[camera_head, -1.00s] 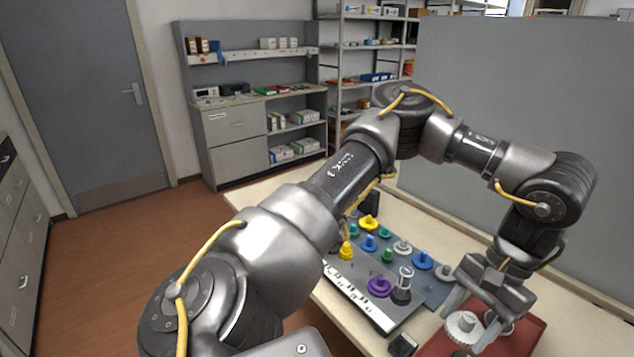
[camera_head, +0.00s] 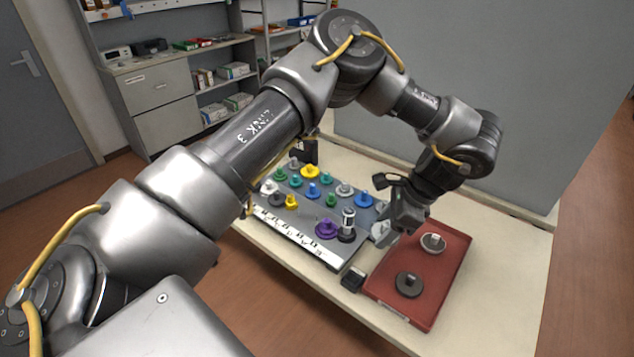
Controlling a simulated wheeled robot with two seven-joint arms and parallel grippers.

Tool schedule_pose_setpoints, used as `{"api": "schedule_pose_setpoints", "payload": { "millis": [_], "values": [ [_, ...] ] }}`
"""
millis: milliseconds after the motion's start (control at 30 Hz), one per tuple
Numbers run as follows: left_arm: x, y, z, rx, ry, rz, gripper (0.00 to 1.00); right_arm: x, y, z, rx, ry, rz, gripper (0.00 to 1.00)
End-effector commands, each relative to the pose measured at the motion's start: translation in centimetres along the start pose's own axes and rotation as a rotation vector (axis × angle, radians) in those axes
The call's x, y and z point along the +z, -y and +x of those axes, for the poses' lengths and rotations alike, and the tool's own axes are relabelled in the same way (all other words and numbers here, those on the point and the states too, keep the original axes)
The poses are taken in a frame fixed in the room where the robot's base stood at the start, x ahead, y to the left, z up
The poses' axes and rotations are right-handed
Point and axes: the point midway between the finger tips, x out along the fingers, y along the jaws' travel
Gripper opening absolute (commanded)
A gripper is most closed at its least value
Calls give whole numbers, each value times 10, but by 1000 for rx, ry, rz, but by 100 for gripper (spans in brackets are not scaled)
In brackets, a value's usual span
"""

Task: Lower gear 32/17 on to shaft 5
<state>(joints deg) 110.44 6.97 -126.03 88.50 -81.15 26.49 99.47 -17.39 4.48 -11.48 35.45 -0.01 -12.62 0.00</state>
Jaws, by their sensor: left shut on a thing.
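My left gripper (camera_head: 390,228) is shut on a white gear (camera_head: 380,232), taken to be gear 32/17; its number cannot be read. The gripper is at the right edge of the gear board (camera_head: 318,238), beside the red tray. The gripper partly hides the gear. Several coloured gears stand on the board, among them a purple gear (camera_head: 327,229), a blue gear (camera_head: 364,198) and a dark gear with a pale upright top (camera_head: 347,226). I cannot tell which shaft is shaft 5. My right gripper is not in view.
The red tray (camera_head: 440,290) holds a pale gear (camera_head: 433,242) and a dark gear (camera_head: 409,284). A small black box (camera_head: 353,279) sits on the table (camera_head: 300,273) between board and tray. A grey partition (camera_head: 480,110) stands behind the table.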

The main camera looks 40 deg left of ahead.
Motion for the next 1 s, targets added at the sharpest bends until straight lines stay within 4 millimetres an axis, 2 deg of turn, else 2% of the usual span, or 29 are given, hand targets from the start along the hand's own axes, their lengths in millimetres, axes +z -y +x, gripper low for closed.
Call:
{"api": "schedule_pose_setpoints", "payload": {
  "millis": [167,300,400,500,700,1000],
  "values": [
    [-1,48,12,-197,-4,486,34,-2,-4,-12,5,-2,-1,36],
    [14,88,34,-340,-10,837,34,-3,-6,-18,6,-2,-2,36],
    [30,113,51,-424,-14,1036,34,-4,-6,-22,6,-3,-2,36],
    [49,134,69,-492,-15,1196,34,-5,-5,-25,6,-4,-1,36],
    [85,161,100,-588,-14,1431,34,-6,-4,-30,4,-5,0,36],
    [127,182,130,-674,-12,1637,34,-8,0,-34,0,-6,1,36]
  ]
}}
